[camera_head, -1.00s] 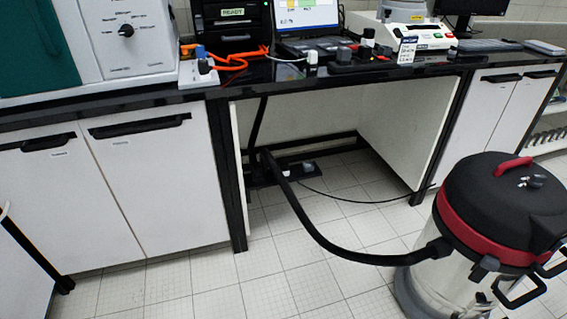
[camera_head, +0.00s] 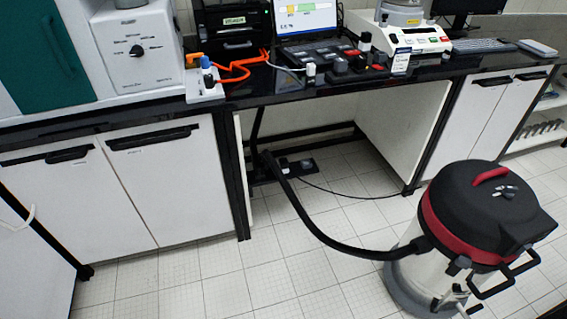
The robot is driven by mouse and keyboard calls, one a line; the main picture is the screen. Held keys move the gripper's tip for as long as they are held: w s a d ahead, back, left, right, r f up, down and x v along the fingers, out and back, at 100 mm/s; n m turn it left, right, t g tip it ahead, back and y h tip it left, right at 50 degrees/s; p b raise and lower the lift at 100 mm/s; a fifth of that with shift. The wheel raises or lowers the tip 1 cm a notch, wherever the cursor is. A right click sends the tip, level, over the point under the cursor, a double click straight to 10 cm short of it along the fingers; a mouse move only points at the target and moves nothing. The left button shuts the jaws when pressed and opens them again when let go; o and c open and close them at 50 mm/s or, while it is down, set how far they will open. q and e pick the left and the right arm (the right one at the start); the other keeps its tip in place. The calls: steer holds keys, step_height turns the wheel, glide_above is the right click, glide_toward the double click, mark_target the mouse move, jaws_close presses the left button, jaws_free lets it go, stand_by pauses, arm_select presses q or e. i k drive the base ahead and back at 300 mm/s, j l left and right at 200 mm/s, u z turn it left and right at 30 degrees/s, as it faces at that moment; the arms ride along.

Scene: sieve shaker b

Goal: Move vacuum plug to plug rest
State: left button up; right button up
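The vacuum (camera_head: 484,215), with a black lid and a red band, stands on the floor at the right. Its thick black hose (camera_head: 318,230) runs to the space under the bench. A thin black cable (camera_head: 345,194) runs from the vacuum's side to a dark power strip (camera_head: 262,176) on the floor there. Small light and grey plugs (camera_head: 283,162) sit at this strip, but they are too small to tell which is the vacuum plug. I cannot make out the plug rest. Neither gripper is in view.
The black bench top (camera_head: 275,96) carries a laptop (camera_head: 306,22), a white power strip (camera_head: 204,90) with an orange cable, and instruments. White cabinets (camera_head: 175,185) flank the open knee space. The tiled floor (camera_head: 240,290) in front is clear left of the vacuum.

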mark_target(282, 162)
steer(key=i+j+z, duration=0.2)
steer(key=i, duration=0.35)
steer(key=i+j+z, duration=0.2)
steer(key=i, duration=0.3)
steer(key=i+j+z, duration=0.15)
steer(key=i+j, duration=0.15)
steer(key=i, duration=0.2)
